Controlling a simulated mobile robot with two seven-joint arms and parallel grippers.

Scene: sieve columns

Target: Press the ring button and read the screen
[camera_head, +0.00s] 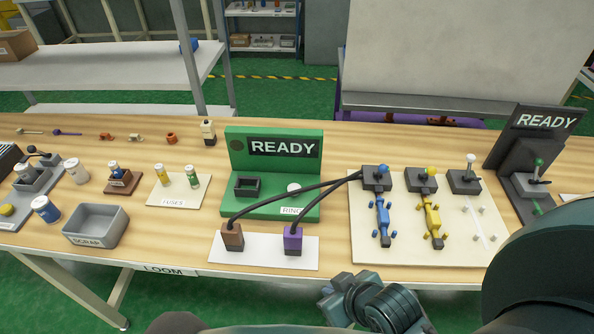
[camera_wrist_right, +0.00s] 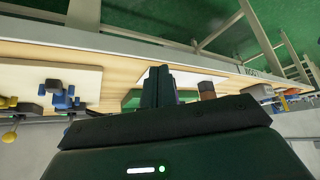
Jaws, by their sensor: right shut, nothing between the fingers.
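The green ring tester (camera_head: 270,210) stands upright at the middle of the bench. Its dark screen (camera_head: 284,147) reads "READY". A round white button (camera_head: 294,187) sits on its base, just above a label that seems to read "RING". My right gripper (camera_head: 342,285) is low in the head view, in front of the bench edge and apart from the tester. In the right wrist view its fingers (camera_wrist_right: 158,80) are together and empty, with part of the green base (camera_wrist_right: 131,99) beside them; the button is not visible there. My left gripper is not in view.
Two black cables arch over the tester's base from the brown plug (camera_head: 232,237) and purple plug (camera_head: 293,241) to the loom board (camera_head: 365,245). A grey scrap bin (camera_head: 96,226) and fuse card (camera_head: 179,191) stand left. Another "READY" stand (camera_head: 538,135) is right.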

